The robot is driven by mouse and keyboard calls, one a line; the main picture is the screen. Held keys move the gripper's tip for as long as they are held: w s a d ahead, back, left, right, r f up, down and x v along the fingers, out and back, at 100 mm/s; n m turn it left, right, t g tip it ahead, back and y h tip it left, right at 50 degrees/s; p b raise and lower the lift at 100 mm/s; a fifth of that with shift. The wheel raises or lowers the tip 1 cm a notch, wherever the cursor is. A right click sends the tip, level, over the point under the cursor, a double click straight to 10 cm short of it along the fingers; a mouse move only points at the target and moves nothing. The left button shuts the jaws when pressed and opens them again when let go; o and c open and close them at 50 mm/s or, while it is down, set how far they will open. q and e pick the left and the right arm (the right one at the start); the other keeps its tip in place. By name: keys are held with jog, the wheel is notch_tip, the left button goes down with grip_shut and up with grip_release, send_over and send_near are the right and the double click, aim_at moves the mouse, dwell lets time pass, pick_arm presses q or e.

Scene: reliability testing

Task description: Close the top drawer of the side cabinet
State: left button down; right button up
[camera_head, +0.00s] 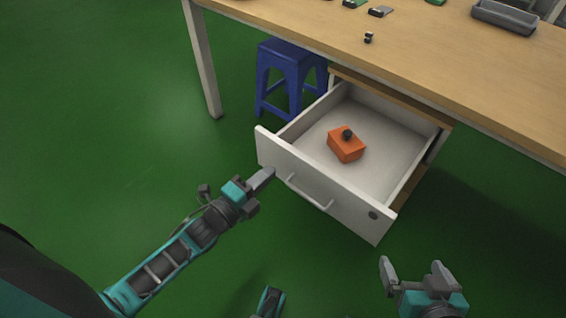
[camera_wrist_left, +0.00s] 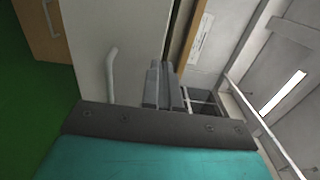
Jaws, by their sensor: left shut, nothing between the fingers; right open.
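The top drawer (camera_head: 300,178) of the side cabinet (camera_head: 432,160) is pulled out from under the table. Its white front carries a bar handle (camera_head: 310,192) and a dark round lock. An orange box with a dark knob (camera_head: 346,145) lies inside the drawer. My left gripper (camera_head: 264,178) is shut and empty, with its fingertips at the left part of the drawer front; whether they touch it I cannot tell. In the left wrist view, the shut fingers (camera_wrist_left: 163,85) are beside the handle (camera_wrist_left: 111,72). My right gripper (camera_head: 415,270) is open and empty, in front of the drawer's right end.
A wooden table (camera_head: 400,60) stands above the cabinet, with a grey tray (camera_head: 504,17) and small parts on top. A blue stool (camera_head: 288,75) stands under the table, left of the drawer. The green floor (camera_head: 110,110) at the left is clear.

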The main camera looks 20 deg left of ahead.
aim_at(291, 154)
pick_arm(q)
jog(key=b+x, duration=0.1)
jog(key=x, duration=0.3)
jog(key=shift+w+d, duration=0.1)
jog(key=shift+w, duration=0.2)
jog(key=shift+w+d, duration=0.15)
jog(key=shift+w, duration=0.2)
jog(key=shift+w+d, duration=0.1)
jog(key=shift+w, duration=0.2)
pick_arm(e)
jog(key=shift+a+f, duration=0.15)
jog(key=shift+f, duration=0.2)
